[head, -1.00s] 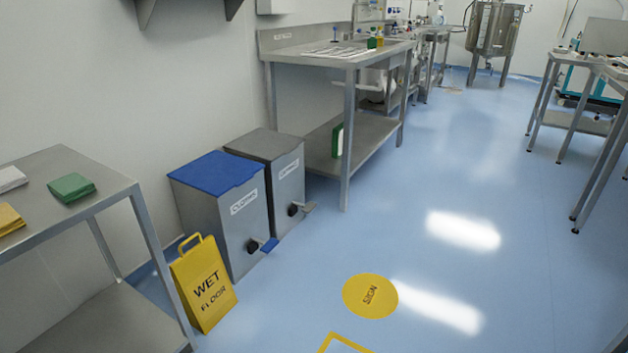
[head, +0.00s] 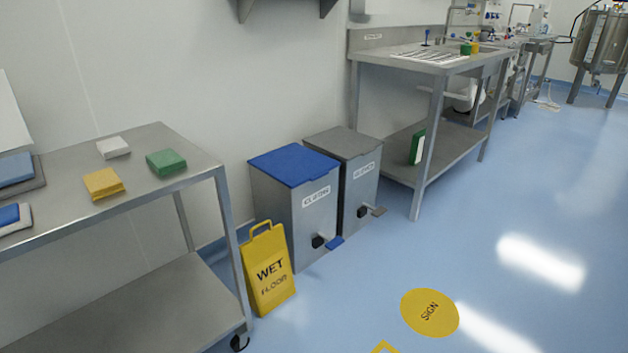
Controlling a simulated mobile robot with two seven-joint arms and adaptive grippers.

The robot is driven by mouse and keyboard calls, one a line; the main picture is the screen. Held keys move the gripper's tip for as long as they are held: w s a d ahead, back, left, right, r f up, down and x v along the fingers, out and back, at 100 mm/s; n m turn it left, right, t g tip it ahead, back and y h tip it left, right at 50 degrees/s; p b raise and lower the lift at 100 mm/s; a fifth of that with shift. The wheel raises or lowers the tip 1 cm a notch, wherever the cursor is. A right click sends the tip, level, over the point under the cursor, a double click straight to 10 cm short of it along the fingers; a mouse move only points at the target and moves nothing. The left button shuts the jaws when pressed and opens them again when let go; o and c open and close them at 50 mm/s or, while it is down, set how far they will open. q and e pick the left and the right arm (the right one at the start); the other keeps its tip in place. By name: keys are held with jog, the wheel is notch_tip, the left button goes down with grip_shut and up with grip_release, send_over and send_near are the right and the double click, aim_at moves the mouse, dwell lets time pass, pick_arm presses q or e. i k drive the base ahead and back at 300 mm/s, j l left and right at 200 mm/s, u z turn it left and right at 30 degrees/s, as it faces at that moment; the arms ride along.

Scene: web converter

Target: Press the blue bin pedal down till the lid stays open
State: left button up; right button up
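The blue bin (head: 318,220) is a grey metal box with a blue lid (head: 294,165), which is shut. It stands against the wall near the middle of the head view. Its blue pedal (head: 335,243) sticks out low on the front, next to a black part, just above the floor. Neither of my grippers is in view.
A grey-lidded bin (head: 360,190) with a grey pedal stands close on the right. A yellow wet floor sign (head: 268,270) stands in front on the left. A steel trolley (head: 205,172) is at left, a steel bench (head: 432,75) behind right. A yellow floor disc (head: 430,312) marks open blue floor.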

aim_at(336, 241)
jog(key=i+l, duration=1.35)
jog(key=i+l+z, duration=0.05)
jog(key=i, duration=0.05)
